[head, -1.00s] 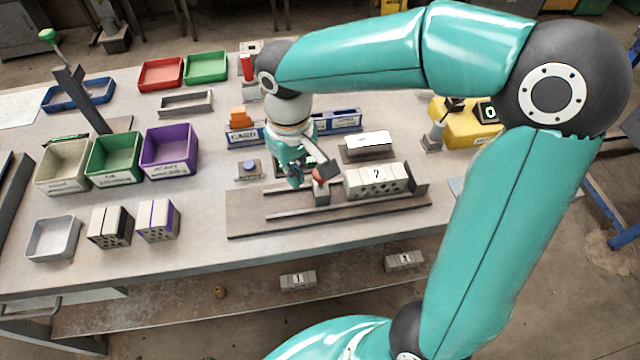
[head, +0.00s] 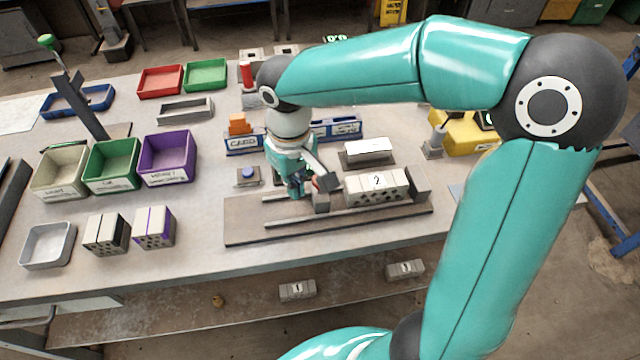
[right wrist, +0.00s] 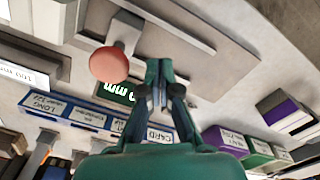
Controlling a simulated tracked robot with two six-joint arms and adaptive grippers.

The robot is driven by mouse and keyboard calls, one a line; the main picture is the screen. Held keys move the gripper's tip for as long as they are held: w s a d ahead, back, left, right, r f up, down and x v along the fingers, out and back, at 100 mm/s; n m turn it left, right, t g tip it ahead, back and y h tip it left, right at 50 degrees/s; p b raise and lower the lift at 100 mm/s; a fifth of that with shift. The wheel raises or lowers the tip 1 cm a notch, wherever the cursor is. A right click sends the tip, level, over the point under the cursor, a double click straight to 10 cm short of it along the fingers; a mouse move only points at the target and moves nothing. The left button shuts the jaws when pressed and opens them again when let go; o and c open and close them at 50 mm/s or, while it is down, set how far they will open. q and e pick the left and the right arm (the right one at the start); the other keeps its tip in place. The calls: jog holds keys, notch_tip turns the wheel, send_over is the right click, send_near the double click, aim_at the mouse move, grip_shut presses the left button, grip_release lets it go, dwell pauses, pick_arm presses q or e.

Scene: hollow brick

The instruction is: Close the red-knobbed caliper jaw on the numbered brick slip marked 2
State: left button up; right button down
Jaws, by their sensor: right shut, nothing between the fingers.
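The brick slip marked 2 (head: 378,189) lies in the caliper fixture (head: 250,228) in the head view, near the fixed dark end block (head: 419,190). The sliding jaw (head: 321,202) stands left of the slip, with a small gap between them. Its red knob is mostly hidden in the head view but shows clearly in the right wrist view (right wrist: 109,65). My right gripper (head: 301,188) is shut and empty, low on the left side of the jaw. In the right wrist view its fingertips (right wrist: 160,78) are beside the knob; contact cannot be told. My left gripper is out of view.
A blue labelled rack (head: 243,143) and a white-topped block (head: 368,150) stand behind the fixture. A blue-buttoned box (head: 247,177) is at its left. Slips marked 1 (head: 297,290) and 3 (head: 405,270) lie on the lower shelf. Open bins (head: 112,165) stand left.

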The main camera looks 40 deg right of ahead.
aim_at(320, 193)
jog(key=shift+f, duration=0.1)
dwell(0.6)
jog(key=shift+f+b, duration=1.35)
jog(key=shift+f, duration=0.25)
jog(key=shift+d, duration=0.15)
jog(key=shift+s+d, duration=0.35)
jog(key=shift+d, duration=0.1)
jog(key=shift+s+d, duration=0.1)
jog(key=shift+d, duration=0.1)
jog(key=shift+s+d, duration=0.65)
jog(key=shift+d, duration=0.35)
jog(key=shift+s+d, duration=0.6)
jog(key=shift+d, duration=0.4)
jog(key=shift+a, duration=0.1)
jog(key=shift+w+a, duration=0.55)
jog(key=shift+a, duration=0.2)
jog(key=shift+r, duration=0.1)
